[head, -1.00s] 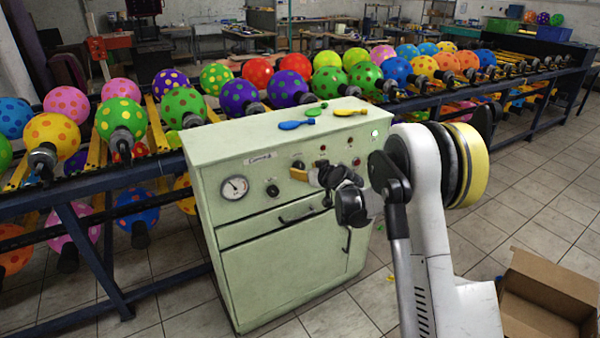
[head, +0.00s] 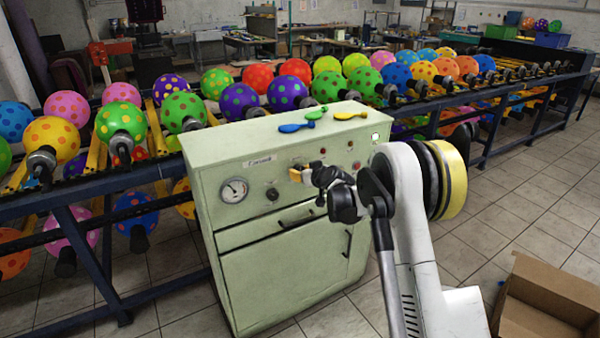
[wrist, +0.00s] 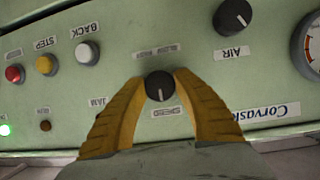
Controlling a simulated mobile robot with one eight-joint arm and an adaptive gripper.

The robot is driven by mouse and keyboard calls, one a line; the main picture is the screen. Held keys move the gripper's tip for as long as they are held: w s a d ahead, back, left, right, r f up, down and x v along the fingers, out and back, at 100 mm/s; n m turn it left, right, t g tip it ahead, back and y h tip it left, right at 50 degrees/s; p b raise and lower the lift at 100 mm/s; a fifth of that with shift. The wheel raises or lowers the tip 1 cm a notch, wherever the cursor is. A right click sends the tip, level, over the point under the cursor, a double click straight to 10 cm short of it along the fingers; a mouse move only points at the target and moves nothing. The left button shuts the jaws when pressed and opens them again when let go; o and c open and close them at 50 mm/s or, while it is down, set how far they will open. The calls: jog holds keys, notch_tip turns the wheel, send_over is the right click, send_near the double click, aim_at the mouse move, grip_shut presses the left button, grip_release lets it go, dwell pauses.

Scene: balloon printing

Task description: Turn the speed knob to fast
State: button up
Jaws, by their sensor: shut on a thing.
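The speed knob (wrist: 159,86) is a round black knob with a white mark, on the pale green panel of the control cabinet (head: 290,275). The wrist view is upside down. In it the mark points down, towards the printed SPEED label (wrist: 172,111). My gripper (wrist: 160,84) has its two yellow fingers closed on either side of the knob, touching it. In the head view my gripper (head: 298,175) is at the cabinet front, and its fingers hide the knob.
Beside it on the panel are the AIR knob (wrist: 233,16), a pressure gauge (head: 234,190), and red, yellow and white buttons. Flat balloons lie on the cabinet top. A rack of dotted balloons (head: 240,100) runs behind. A cardboard box (head: 550,300) is at lower right.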

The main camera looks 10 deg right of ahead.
jog(key=shift+m, duration=0.3)
jog(key=m+g+y, duration=0.1)
jog(key=m+y, duration=0.1)
jog(key=m, duration=0.1)
jog(key=shift+w+d+m+y, duration=0.1)
jog(key=shift+m+y, duration=0.2)
jog(key=shift+m, duration=0.1)
jog(key=shift+m+y, duration=0.9)
jog(key=shift+m, duration=0.3)
jog(key=m+y+b, duration=0.1)
jog(key=m, duration=0.1)
jog(key=shift+m+y, duration=0.4)
jog(key=m+y+b, duration=0.1)
jog(key=m, duration=0.1)
jog(key=shift+m+t, duration=0.4)
jog(key=m+y+b, duration=0.1)
jog(key=m, duration=0.2)
jog(key=shift+t, duration=0.4)
jog(key=shift+o, duration=0.2)
jog(key=m+t, duration=0.1)
jog(key=m, duration=0.2)
jog(key=m+t+b, duration=0.1)
jog(key=m, duration=0.2)
jog(key=shift+m+t+y, duration=0.3)
jog(key=shift+m, duration=0.3)
